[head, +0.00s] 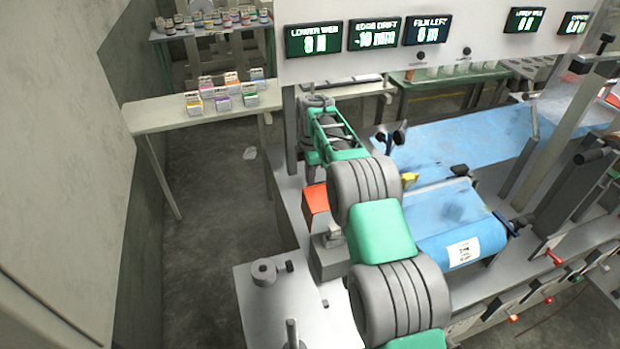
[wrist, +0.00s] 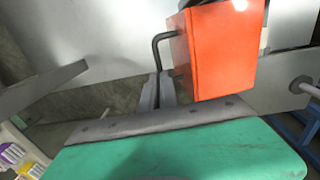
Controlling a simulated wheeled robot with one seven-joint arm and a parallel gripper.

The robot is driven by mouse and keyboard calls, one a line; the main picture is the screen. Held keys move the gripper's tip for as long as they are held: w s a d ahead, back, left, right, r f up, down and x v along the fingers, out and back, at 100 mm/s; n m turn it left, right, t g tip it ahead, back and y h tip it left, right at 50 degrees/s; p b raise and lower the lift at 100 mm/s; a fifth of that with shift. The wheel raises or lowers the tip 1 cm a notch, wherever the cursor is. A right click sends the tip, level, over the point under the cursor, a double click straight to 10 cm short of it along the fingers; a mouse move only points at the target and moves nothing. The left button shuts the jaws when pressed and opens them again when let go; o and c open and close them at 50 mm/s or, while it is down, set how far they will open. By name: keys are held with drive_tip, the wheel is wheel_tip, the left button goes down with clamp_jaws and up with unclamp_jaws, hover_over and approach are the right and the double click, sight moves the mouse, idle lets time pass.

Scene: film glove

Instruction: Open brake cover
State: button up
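The brake cover (wrist: 215,55) is an orange-red box with a thin black bar handle (wrist: 155,47) on its left side in the wrist view. In the head view the orange cover (head: 316,203) shows left of my arm, partly hidden by it. My gripper (wrist: 159,88) has its two grey fingers close together at the lower end of the handle, with the bar running down between them. They look shut on it, though the contact is small in view. In the head view I cannot make out the fingertips among my arm links.
A blue film web (head: 450,140) and a blue roll (head: 455,225) lie right of my arm. A grey bench (head: 265,315) stands front left. A table (head: 150,117) with several small coloured boxes stands at the back left. The floor between table and machine is mostly clear.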

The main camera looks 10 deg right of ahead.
drive_tip(key=shift+o, duration=1.4)
drive_tip(key=shift+s+d, duration=0.2)
drive_tip(key=shift+d, duration=0.3)
drive_tip(key=shift+o, duration=1.3)
wheel_tip(320, 180, up, 8)
drive_tip(key=b, duration=0.1)
drive_tip(key=shift+s, duration=0.2)
drive_tip(key=shift+f, duration=0.15)
drive_tip(key=shift+c, duration=0.4)
